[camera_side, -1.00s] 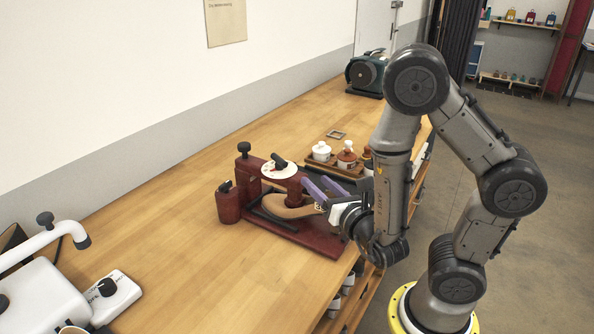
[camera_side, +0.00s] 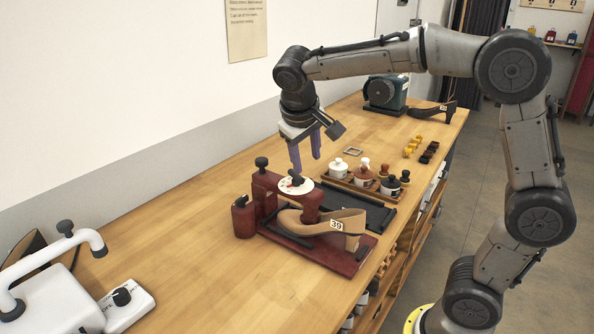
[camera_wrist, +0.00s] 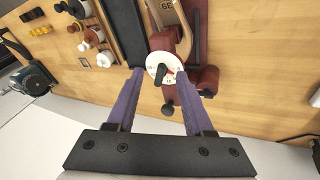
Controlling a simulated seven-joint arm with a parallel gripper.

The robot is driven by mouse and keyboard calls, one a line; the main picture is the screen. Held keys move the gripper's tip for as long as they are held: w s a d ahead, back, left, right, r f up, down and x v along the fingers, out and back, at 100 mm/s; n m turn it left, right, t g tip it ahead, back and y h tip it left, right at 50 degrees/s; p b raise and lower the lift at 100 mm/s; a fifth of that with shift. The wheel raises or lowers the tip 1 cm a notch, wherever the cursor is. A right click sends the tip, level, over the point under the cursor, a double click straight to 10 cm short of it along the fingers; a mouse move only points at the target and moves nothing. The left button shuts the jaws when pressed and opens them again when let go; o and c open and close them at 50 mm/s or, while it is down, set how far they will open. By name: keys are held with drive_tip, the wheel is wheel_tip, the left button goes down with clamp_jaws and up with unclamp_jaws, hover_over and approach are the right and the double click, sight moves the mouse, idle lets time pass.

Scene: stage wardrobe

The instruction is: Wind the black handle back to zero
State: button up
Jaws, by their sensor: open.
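The black handle (camera_side: 296,180) is a short bar on a round white dial (camera_side: 283,186) with numbers and a small red mark. The dial sits on top of a dark red shoe-stretching device (camera_side: 262,198). A tan shoe labelled 39 (camera_side: 350,219) is fitted on the device. My gripper (camera_side: 305,163) points down with its purple fingers spread, just above the dial. In the wrist view the fingers of my gripper (camera_wrist: 160,70) stand on either side of the handle (camera_wrist: 161,74), which appears apart from them. I cannot read the handle's setting.
A wooden tray of small bottles (camera_side: 365,183) stands behind the device. A white machine (camera_side: 50,300) with another black knob (camera_side: 122,296) is at the left.

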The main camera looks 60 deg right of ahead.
wheel_tip(320, 180, up, 5)
drive_tip(key=w+m+t+y, duration=0.1)
drive_tip(key=w+t, duration=0.1)
approach(296, 175)
drive_tip(key=shift+g, duration=0.3)
drive_tip(key=x, duration=0.8)
drive_tip(key=shift+w+d, duration=0.15)
drive_tip(key=shift+w, duration=0.1)
drive_tip(key=shift+c, duration=0.4)
clamp_jaws()
